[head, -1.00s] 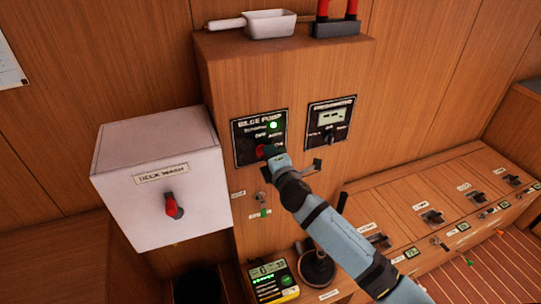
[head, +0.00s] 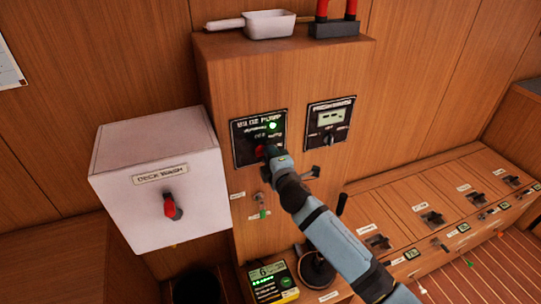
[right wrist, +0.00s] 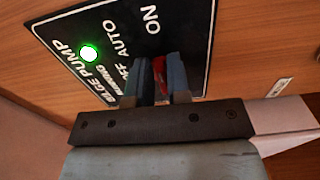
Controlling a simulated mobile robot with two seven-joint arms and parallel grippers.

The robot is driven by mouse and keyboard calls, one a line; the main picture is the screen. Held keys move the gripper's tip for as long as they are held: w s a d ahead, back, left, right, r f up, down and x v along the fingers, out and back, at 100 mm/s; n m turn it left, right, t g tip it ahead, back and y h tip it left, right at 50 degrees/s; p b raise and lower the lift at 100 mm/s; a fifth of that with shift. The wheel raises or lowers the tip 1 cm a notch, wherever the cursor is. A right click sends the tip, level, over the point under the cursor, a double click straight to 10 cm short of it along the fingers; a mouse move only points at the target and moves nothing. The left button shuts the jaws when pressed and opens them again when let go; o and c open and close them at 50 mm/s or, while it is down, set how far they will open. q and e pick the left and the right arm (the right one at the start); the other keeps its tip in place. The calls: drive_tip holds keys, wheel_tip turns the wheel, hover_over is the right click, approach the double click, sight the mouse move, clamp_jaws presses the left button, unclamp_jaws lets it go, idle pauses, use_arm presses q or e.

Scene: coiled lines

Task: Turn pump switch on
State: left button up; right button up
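The black bilge pump panel (head: 245,130) is on the front of the wooden cabinet. Its green light (head: 273,126) is lit, and it also glows in the right wrist view (right wrist: 89,53). The right wrist view shows the labels OFF, AUTO and ON. My right gripper (head: 266,151) is at the panel. In the right wrist view its two fingers (right wrist: 161,78) close on both sides of the red pump switch (right wrist: 159,68). The fingers hide much of the switch, so I cannot tell its setting. My left gripper is not in view.
A white deck wash box (head: 150,205) with a red knob (head: 172,207) juts out at left. A second panel (head: 330,125) is to the right. A white scoop (head: 270,24) lies on top. A yellow-black meter (head: 270,281) and a low bench (head: 440,200) are below.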

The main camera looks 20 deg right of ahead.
drive_tip(key=shift+o, duration=1.3)
drive_tip(key=s+b, duration=0.1)
drive_tip(key=s, duration=1.2)
drive_tip(key=shift+s+d, duration=0.25)
drive_tip(key=shift+s, duration=0.15)
